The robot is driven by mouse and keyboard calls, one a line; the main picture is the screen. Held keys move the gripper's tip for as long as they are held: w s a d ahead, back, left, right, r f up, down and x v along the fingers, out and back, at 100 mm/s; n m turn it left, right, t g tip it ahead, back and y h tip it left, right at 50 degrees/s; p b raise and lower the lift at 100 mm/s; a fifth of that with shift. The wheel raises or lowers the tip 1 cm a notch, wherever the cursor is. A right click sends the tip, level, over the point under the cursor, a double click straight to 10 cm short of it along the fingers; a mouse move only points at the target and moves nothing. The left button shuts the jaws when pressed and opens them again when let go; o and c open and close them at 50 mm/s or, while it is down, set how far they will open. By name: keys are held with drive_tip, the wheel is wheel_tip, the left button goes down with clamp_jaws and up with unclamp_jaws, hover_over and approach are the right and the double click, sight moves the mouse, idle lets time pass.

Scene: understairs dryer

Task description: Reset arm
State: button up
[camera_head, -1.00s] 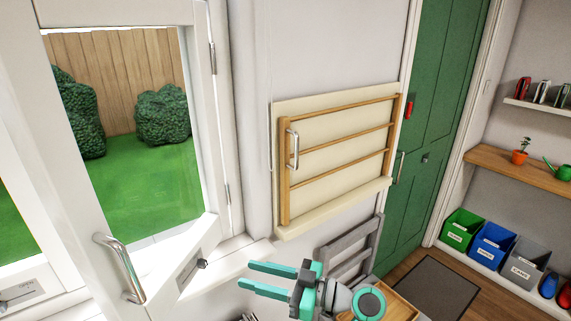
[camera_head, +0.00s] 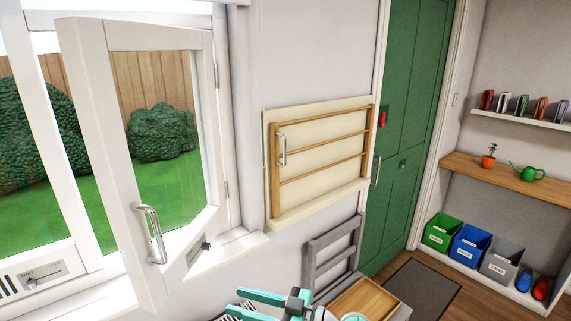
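My gripper (camera_head: 252,301) is at the bottom edge of the head view, its teal fingers pointing left. The two fingers are parallel with a gap between them, and nothing shows between them. The lower finger is partly cut off by the frame edge. The rest of my arm is mostly out of view below. The gripper is below the window sill and in front of the wall, apart from the window handle (camera_head: 154,236).
An open white window sash (camera_head: 125,150) juts into the room at left. A folded wooden drying rack (camera_head: 322,152) hangs on the wall. A grey folded frame (camera_head: 335,255) and a wooden tray (camera_head: 365,300) stand below. Coloured bins (camera_head: 470,243) and shelves are right of the green door (camera_head: 405,130).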

wheel_tip(320, 180, down, 15)
drive_tip(key=a+m+t+h, duration=0.2)
drive_tip(key=m+t+h, duration=0.3)
drive_tip(key=m, duration=0.4)
drive_tip(key=s+d+f+m+t+h, duration=0.2)
drive_tip(key=s+f+m+h, duration=0.1)
drive_tip(key=s+f, duration=0.3)
drive_tip(key=s+d+f+m+t+h, duration=0.1)
drive_tip(key=s+d+f+m+h, duration=0.25)
drive_tip(key=s+f, duration=0.3)
drive_tip(key=s+d+h, duration=0.2)
drive_tip(key=s+h, duration=0.1)
drive_tip(key=s, duration=0.4)
drive_tip(key=s+d+h, duration=0.2)
drive_tip(key=s+d, duration=0.1)
drive_tip(key=s, duration=0.4)
drive_tip(key=s+r+n+t, duration=0.1)
drive_tip(key=s+r+t, duration=0.1)
drive_tip(key=s+r, duration=0.6)
drive_tip(key=s, duration=0.3)
drive_tip(key=shift+d+h, duration=0.35)
drive_tip(key=shift+d, duration=0.05)
drive_tip(key=shift+r+n, duration=0.1)
drive_tip(key=shift+n, duration=0.15)
